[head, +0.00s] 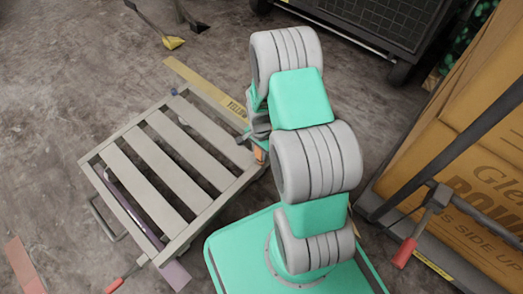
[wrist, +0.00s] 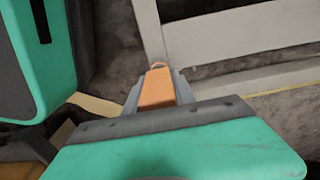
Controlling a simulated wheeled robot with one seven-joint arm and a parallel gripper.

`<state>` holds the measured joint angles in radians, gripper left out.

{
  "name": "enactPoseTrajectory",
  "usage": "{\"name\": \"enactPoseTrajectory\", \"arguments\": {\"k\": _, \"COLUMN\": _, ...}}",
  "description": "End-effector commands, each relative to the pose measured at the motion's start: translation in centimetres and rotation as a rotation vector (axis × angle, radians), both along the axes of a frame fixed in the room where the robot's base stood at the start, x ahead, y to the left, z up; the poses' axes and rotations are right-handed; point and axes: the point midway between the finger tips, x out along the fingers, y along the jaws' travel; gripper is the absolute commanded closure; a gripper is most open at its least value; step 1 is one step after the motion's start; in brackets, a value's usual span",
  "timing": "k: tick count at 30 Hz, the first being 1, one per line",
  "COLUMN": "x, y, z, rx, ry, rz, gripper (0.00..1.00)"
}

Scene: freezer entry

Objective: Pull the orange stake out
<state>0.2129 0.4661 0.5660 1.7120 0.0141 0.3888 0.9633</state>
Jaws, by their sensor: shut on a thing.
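The orange stake (wrist: 157,88) shows in the wrist view between the fingers of my gripper (wrist: 156,90), with a small loop at its top end. My gripper is shut on it. The stake is right beside the corner of a grey slatted frame (wrist: 240,38). In the head view a bit of orange (head: 260,154) shows at the frame's right edge, mostly hidden behind my arm. The stake's lower part is hidden, so I cannot tell how deep it sits.
The slatted frame (head: 117,167) lies on the grey floor left of my arm. A yellow lettered strip (head: 205,90) lies at its far corner. A large cardboard box (head: 470,170) on a cart stands at right. A black wheeled unit (head: 385,25) stands at the back. Floor at far left is mostly clear.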

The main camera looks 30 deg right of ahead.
Motion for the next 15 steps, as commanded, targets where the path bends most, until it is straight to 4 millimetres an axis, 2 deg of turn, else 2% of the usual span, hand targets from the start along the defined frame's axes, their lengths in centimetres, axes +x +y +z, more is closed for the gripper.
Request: {"name": "enactPoseTrajectory", "arguments": {"k": 15, "x": 0.01, "y": 0.0, "z": 0.56, "rx": 0.0, "ry": -0.001, "rz": 0.0, "gripper": 1.0}}
